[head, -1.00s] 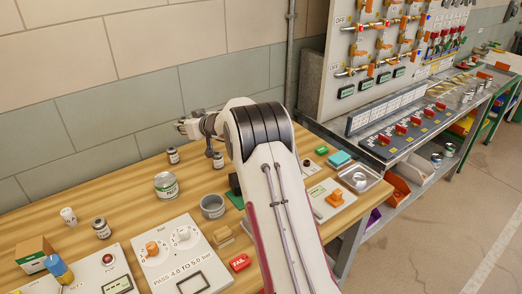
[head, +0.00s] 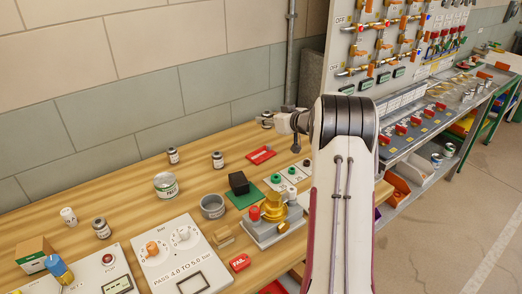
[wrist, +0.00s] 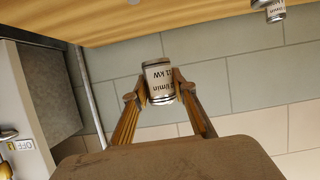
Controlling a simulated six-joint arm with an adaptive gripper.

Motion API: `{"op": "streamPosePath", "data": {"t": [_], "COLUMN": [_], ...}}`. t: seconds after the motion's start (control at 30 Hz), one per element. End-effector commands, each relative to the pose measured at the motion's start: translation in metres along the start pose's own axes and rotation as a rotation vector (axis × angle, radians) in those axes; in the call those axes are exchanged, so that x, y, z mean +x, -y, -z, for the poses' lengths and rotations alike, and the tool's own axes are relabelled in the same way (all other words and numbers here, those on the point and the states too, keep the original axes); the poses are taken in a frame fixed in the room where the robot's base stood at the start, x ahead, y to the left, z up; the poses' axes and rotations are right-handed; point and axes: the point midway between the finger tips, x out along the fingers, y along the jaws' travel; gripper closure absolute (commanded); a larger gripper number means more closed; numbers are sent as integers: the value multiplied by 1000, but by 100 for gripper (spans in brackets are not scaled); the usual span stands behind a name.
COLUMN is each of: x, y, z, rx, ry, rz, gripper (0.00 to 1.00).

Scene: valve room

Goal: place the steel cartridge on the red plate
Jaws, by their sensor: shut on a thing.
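My gripper (wrist: 160,95) is shut on a small steel cylinder with a white printed label, which I take to be the steel cartridge (wrist: 159,80). In the wrist view the cartridge sits between the two fingertips, its label text upside down. In the head view my gripper (head: 267,121) is up against the wall background, and the cartridge is too small to make out clearly there. The red plate (head: 261,155) lies flat on the wooden bench, below my gripper in the picture.
Small labelled jars (head: 218,160) and a larger can (head: 166,185) stand on the bench (head: 140,185). A black block (head: 239,183) on a green mat, a brass valve fixture (head: 274,212) and a row of buttons (head: 291,173) are near the plate. A vertical pipe (head: 291,60) runs up the wall.

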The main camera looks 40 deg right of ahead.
Motion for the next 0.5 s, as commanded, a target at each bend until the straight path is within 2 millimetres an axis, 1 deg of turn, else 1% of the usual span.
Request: {"op": "streamPosePath", "data": {"t": [0.1, 0.2, 0.33, 0.5], "x": [-1, -2, -2, -2], "y": [14, 22, 27, 27], "z": [-3, -4, -2, -2], "rx": [-18, -29, -36, -36], "ry": [-1, -2, -1, -1], "rz": [43, 69, 84, 82], "gripper": [100, 100, 100, 100]}}
